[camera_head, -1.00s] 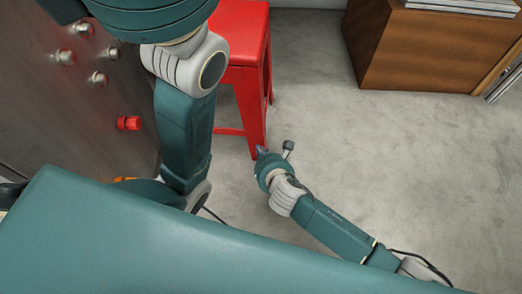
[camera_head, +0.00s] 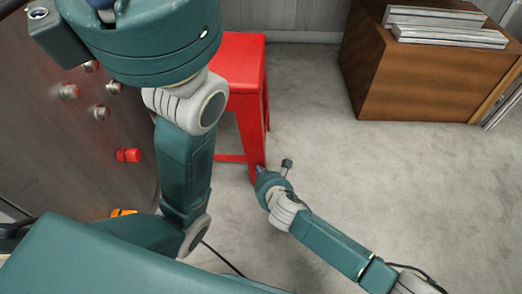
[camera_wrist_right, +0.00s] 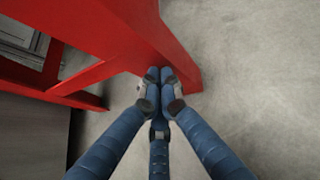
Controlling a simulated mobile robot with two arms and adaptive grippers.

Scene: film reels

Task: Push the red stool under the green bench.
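The red stool (camera_head: 243,82) stands upright on the grey floor behind my left arm, which hides its left part. My right gripper (camera_head: 262,170) is low by the foot of the stool's near right leg. In the right wrist view its blue fingers (camera_wrist_right: 160,76) are together, with the tips against or just in front of the red stool leg (camera_wrist_right: 180,50); contact is not certain. Nothing is held between them. My left gripper (camera_head: 105,8) shows only as a small dark blue bit at the top edge, so its fingers are hidden. I cannot make out a green bench.
A brown wooden cabinet (camera_head: 410,80) with flat grey cases (camera_head: 450,30) on top stands at the back right. A dark metal panel with knobs (camera_head: 80,120) is at the left. The floor (camera_head: 400,180) between stool and cabinet is clear.

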